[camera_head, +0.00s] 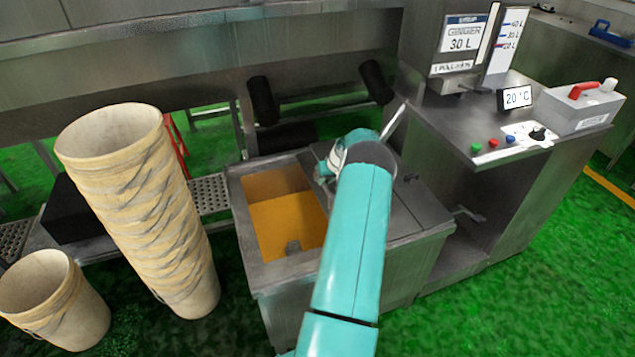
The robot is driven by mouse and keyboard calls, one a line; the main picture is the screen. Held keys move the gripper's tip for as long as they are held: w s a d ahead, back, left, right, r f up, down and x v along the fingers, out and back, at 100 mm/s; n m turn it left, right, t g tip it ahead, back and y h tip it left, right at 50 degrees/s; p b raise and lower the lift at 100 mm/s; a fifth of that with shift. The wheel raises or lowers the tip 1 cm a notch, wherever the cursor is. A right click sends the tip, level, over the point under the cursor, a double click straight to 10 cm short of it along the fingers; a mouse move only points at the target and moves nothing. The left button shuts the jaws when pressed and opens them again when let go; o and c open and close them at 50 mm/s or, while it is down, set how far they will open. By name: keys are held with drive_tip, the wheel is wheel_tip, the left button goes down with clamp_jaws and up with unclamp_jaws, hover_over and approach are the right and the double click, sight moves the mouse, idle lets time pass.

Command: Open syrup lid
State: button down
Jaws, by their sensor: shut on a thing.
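The steel syrup tank (300,270) stands in the centre, and orange syrup (285,222) shows through its open left part. A flat steel lid panel (417,203) covers the right part of the tank. My gripper (328,168) is over the tank, at the left edge of the covered part, shut on what appears to be the syrup lid. My teal arm hides the fingertips' contact and much of the lid. A thin pale metal bar (393,121) sticks out up and right from behind my wrist; I cannot tell what it belongs to.
A tall stack of cream buckets (150,200) stands left of the tank, with another bucket (52,295) at far left. At right is a steel control cabinet (480,115) with buttons and a 20°C display (517,97). Dark rollers (263,100) are behind the tank. Green floor is clear at lower right.

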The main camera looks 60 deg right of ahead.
drive_tip(key=shift+d, duration=0.1)
drive_tip(key=c, duration=1.3)
unclamp_jaws()
drive_tip(key=v, duration=1.4)
